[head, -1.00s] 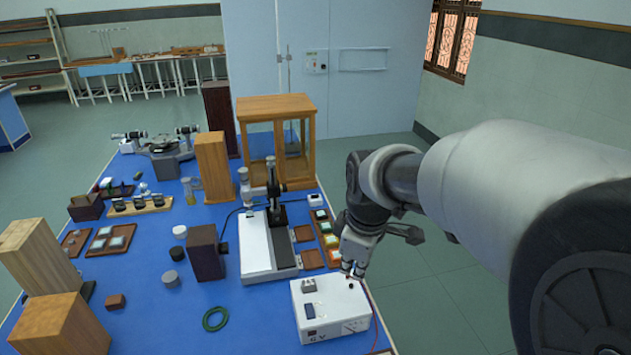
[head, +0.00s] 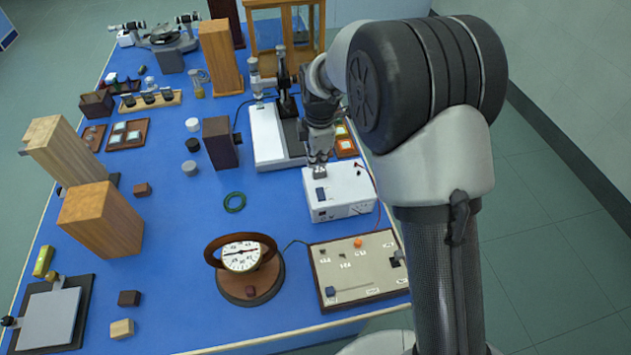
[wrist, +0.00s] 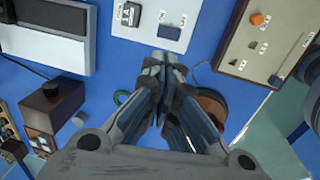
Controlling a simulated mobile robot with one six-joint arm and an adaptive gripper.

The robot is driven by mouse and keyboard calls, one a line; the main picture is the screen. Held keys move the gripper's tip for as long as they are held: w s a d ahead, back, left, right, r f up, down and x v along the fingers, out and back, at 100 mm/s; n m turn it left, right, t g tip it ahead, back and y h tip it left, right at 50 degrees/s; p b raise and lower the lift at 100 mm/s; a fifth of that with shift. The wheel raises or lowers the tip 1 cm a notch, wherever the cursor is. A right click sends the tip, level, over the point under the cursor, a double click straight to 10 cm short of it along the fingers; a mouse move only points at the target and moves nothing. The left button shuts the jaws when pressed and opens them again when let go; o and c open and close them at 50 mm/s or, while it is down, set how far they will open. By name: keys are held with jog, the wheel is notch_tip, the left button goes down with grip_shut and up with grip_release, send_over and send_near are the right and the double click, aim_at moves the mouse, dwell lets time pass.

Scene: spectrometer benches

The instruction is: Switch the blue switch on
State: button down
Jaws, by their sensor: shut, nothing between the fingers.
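The white power box (head: 343,204) stands on the blue bench, and its top edge area shows in the wrist view (wrist: 147,32). The blue switch (head: 321,195) is a small dark blue rectangle on it; in the wrist view the switch (wrist: 170,33) lies just beyond my fingertips. My gripper (head: 319,172) is shut and empty, pointing down over the box beside the switch. In the wrist view my gripper (wrist: 164,62) shows its fingertips together, apart from the switch in the picture. I cannot tell the switch's position or the exact height gap.
A board with an orange knob (head: 357,243) lies in front of the box. A round dial instrument (head: 241,257) stands to its left. A green ring (head: 234,202) lies on clear bench left of the box.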

aim_at(315, 193)
jog(key=f+b, duration=0.1)
jog(key=f, duration=0.3)
jog(key=w+f+b, duration=0.1)
jog(key=f, duration=0.4)
jog(key=w+f+b, duration=0.1)
jog(key=f, duration=0.3)
jog(key=shift+a+f, duration=0.25)
jog(key=shift+f, duration=0.15)
jog(key=shift+f+b, duration=0.4)
jog(key=shift+f, duration=0.1)
jog(key=shift+w+a+r, duration=0.1)
jog(key=shift+w, duration=0.05)
jog(key=shift+s, duration=0.25)
